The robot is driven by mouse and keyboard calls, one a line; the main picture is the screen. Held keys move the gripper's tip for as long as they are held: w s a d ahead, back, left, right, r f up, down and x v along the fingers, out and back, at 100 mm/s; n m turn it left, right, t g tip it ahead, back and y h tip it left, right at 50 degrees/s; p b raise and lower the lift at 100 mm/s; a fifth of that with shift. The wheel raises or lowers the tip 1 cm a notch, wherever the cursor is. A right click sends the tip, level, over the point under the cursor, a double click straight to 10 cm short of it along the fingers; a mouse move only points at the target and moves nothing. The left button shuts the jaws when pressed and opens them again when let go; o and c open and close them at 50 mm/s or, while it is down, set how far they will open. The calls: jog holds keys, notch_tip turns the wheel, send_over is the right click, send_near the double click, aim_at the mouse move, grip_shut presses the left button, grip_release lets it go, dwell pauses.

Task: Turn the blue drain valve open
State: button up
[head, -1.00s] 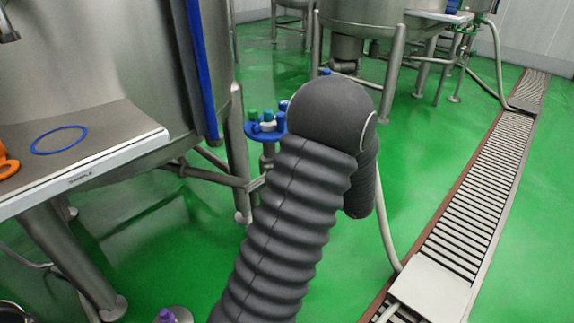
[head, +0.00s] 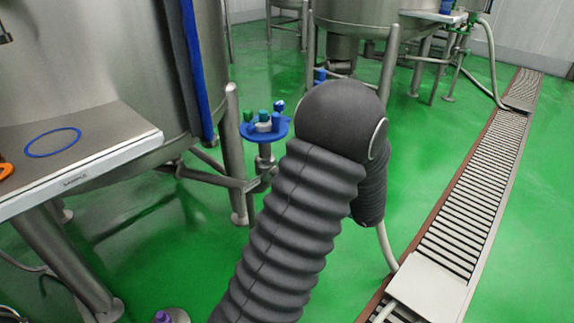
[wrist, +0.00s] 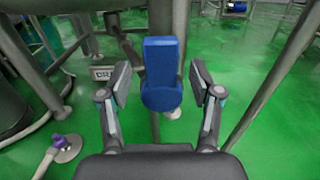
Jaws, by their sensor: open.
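The blue drain valve handle (wrist: 161,62) is upright in the middle of the wrist view, with a rounded blue hub (wrist: 161,97) at its lower end. My gripper (wrist: 160,85) is open, with one finger on each side of the handle in the picture and a visible gap on both sides. I cannot tell how deep the handle sits between the fingers. Behind it is a small plate (wrist: 101,73) with partly hidden lettering starting "DR". In the head view my dark sleeved arm hides the gripper, and I cannot pick out the valve there for sure.
In the head view, a blue round tray (head: 281,131) with small coloured items stands left of my arm. A steel tank (head: 95,60) and bench (head: 100,150) with a blue ring (head: 53,142) are at left. A floor drain grating (head: 470,185) runs at right.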

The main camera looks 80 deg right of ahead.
jog(key=v, duration=0.7)
jog(key=shift+s+a, duration=0.25)
jog(key=shift+s, duration=0.05)
